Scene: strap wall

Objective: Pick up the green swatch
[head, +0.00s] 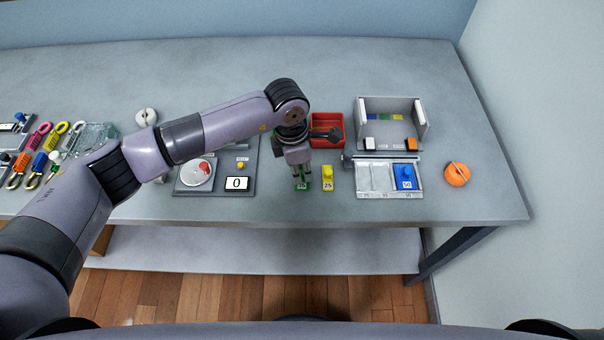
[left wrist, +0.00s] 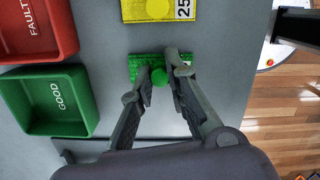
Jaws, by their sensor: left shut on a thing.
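The green swatch (head: 302,185) lies on the table near its front edge, left of a yellow swatch (head: 328,179) marked 25. My left gripper (head: 300,178) points down over the green swatch. In the left wrist view the green swatch (left wrist: 140,61) has a round green knob (left wrist: 160,77) between the fingertips of my left gripper (left wrist: 161,75). The fingers are shut on the knob. I cannot tell any gap between the swatch and the table. The yellow swatch (left wrist: 156,9) shows beside it. My right gripper is not in view.
A red FAULT tray (left wrist: 70,45) and a green GOOD tray (left wrist: 92,105) stand close by. A slotted holder with a blue swatch (head: 404,177) marked 50 is to the right. A panel with a dial (head: 190,180) is left. An orange round object (head: 457,174) sits at far right.

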